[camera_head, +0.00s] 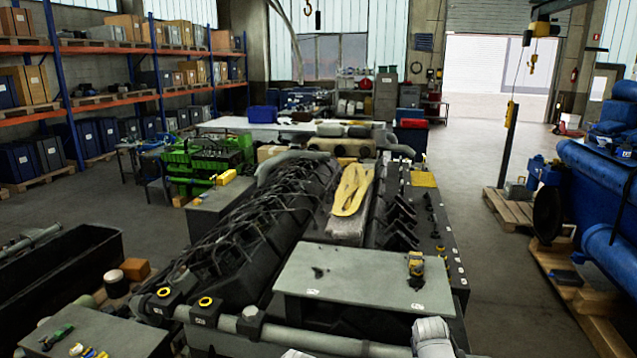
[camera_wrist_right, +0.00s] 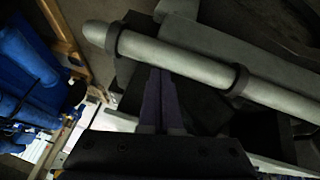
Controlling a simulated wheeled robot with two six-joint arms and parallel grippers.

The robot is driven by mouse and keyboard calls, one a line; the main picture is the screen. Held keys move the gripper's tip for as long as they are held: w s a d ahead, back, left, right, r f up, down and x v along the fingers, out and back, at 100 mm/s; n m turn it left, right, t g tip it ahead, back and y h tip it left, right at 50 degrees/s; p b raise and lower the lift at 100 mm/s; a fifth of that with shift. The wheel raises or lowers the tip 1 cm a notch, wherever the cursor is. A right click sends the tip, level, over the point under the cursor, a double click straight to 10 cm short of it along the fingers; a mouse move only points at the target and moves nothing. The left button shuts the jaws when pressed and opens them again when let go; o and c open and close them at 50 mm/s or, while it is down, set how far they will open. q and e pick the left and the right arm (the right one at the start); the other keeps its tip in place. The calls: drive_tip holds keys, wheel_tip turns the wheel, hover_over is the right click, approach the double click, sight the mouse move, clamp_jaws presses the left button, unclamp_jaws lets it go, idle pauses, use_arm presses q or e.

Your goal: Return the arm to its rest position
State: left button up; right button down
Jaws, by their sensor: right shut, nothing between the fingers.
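My right gripper (camera_wrist_right: 161,75) is in the right wrist view, its two dark fingers together and nothing between them. Its tips point at a grey pipe (camera_wrist_right: 190,62) with dark clamps. I cannot tell how far apart they are. In the head view a white piece of my arm shows at the bottom edge, in front of the large dark engine (camera_head: 300,205). The fingers of that arm are not visible there. My left gripper is in neither view.
A grey plate (camera_head: 340,275) lies on the engine's near end, with a small yellow-and-black item (camera_head: 415,268) on it. A grey pipe (camera_head: 290,338) crosses in front. A blue machine (camera_head: 605,190) stands right, beyond open floor (camera_head: 500,290). A workbench (camera_head: 95,335) is lower left.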

drive_tip(key=s+a+f+g+y, duration=0.2)
drive_tip(key=s+a+g, duration=0.1)
drive_tip(key=s+a, duration=0.35)
drive_tip(key=s+a+f+g+y, duration=0.1)
drive_tip(key=s+a+f+g, duration=0.1)
drive_tip(key=s+a, duration=0.45)
drive_tip(key=s+a+f+n+g+h+b, duration=0.1)
drive_tip(key=s+a+f+n+b, duration=0.3)
drive_tip(key=a+f+b, duration=0.5)
drive_tip(key=shift+s+b, duration=0.55)
drive_tip(key=shift+s, duration=0.45)
